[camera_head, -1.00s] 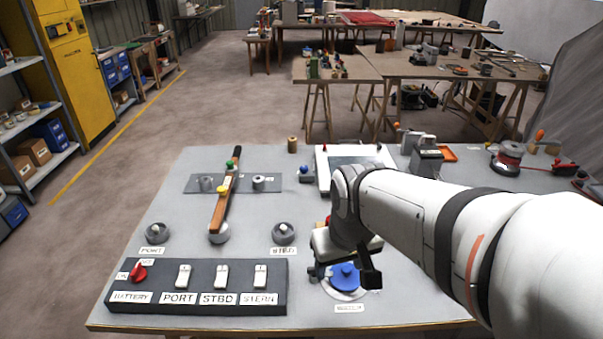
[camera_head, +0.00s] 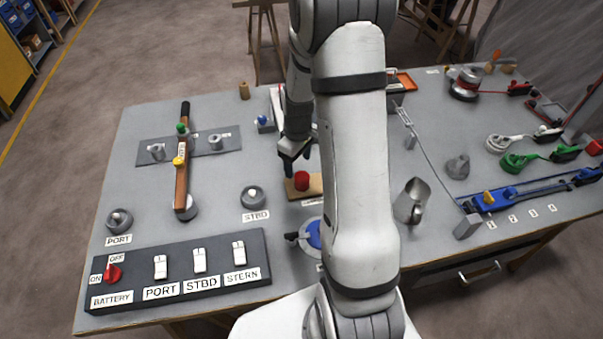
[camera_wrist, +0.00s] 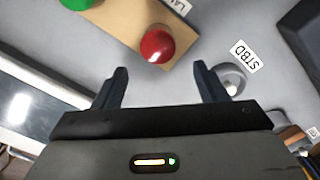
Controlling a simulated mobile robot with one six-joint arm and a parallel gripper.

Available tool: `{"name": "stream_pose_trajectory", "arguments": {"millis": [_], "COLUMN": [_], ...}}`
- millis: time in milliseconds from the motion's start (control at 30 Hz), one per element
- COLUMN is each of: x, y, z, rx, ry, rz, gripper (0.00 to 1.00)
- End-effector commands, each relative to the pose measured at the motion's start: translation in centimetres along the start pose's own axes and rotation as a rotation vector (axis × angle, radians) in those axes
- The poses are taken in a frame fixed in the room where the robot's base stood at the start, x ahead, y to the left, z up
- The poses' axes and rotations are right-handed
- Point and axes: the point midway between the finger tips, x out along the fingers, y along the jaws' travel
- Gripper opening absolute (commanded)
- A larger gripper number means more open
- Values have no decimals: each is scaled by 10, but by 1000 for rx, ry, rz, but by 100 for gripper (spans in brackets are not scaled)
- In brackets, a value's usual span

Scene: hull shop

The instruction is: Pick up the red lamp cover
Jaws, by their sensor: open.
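The red lamp cover (camera_head: 301,181) is a small rounded cap standing on a light wooden block (camera_head: 315,188) in the middle of the bench. It also shows in the wrist view (camera_wrist: 157,44), just beyond and between the two fingers. My gripper (camera_head: 292,160) is above and slightly behind the cover in the head view, its dark fingers pointing down. In the wrist view my gripper (camera_wrist: 160,85) is open, with nothing between the fingers. A green cover (camera_wrist: 76,4) sits on the same block, cut by the frame edge; my arm hides the block's right part in the head view.
A switch panel (camera_head: 180,274) lies at the front left. A STBD post (camera_head: 253,196) stands left of the block, and a blue-topped fitting (camera_head: 313,234) is in front. A metal jug (camera_head: 411,201) stands to the right. Bare bench lies around the left posts.

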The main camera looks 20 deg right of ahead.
Motion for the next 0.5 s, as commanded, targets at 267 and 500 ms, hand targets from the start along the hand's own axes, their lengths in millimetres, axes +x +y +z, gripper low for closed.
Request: {"name": "stream_pose_trajectory", "arguments": {"millis": [267, 500], "x": [30, 58], "y": [2, 3], "z": [10, 12], "rx": [10, 11], "ry": [-4, -1], "rz": [-4, -1], "gripper": [66, 66]}}
